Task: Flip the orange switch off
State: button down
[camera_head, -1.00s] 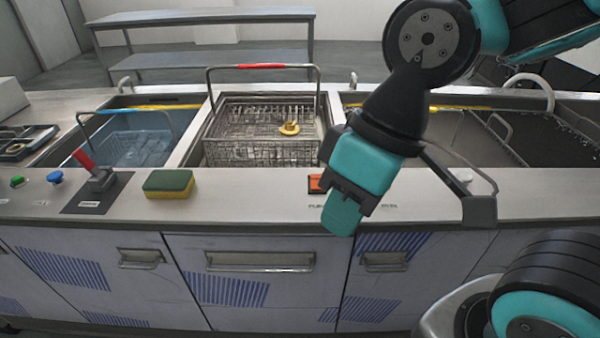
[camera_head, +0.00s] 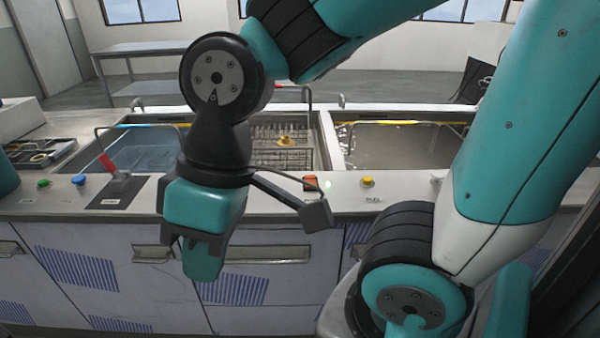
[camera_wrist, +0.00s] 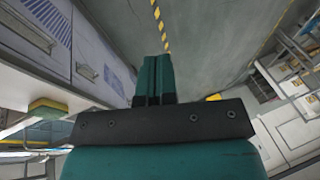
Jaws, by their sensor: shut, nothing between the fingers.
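The orange switch (camera_head: 310,182) sits on the front strip of the counter, below the middle basin in the head view. A small pale green glow shows just right of it. Its exact tilt is too small to tell. My gripper (camera_head: 203,268) hangs in front of the counter's edge, left of the switch and apart from it, with its fingers pointing down before the cabinet doors. The fingers are shut and empty; they also show in the wrist view (camera_wrist: 154,75), pointing over bare floor. The switch does not show in the wrist view.
A yellow knob (camera_head: 367,181) is right of the switch. A red-handled lever (camera_head: 107,165), a blue button (camera_head: 78,180) and a green button (camera_head: 43,183) are at the left. A green-yellow sponge (camera_wrist: 47,110) lies on the counter. A basket basin (camera_head: 283,150) is behind.

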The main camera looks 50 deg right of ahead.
jog(key=w+d+t+h+p, duration=0.1)
jog(key=w+d+p, duration=0.1)
jog(key=w+d, duration=0.5)
jog(key=n+h+p, duration=0.1)
jog(key=h+p, duration=0.1)
jog(key=h, duration=0.2)
send_over(310, 177)
jog(key=s+a, duration=0.1)
jog(key=shift+s+a+f, duration=0.2)
jog(key=shift+a+f, duration=0.05)
jog(key=shift+f, duration=0.1)
jog(key=shift+f, duration=0.1)
jog(key=f, duration=0.9)
jog(key=w+d+f, duration=0.1)
jog(key=f, duration=0.3)
jog(key=shift+d+f+p, duration=0.1)
jog(key=shift+f+p, duration=0.25)
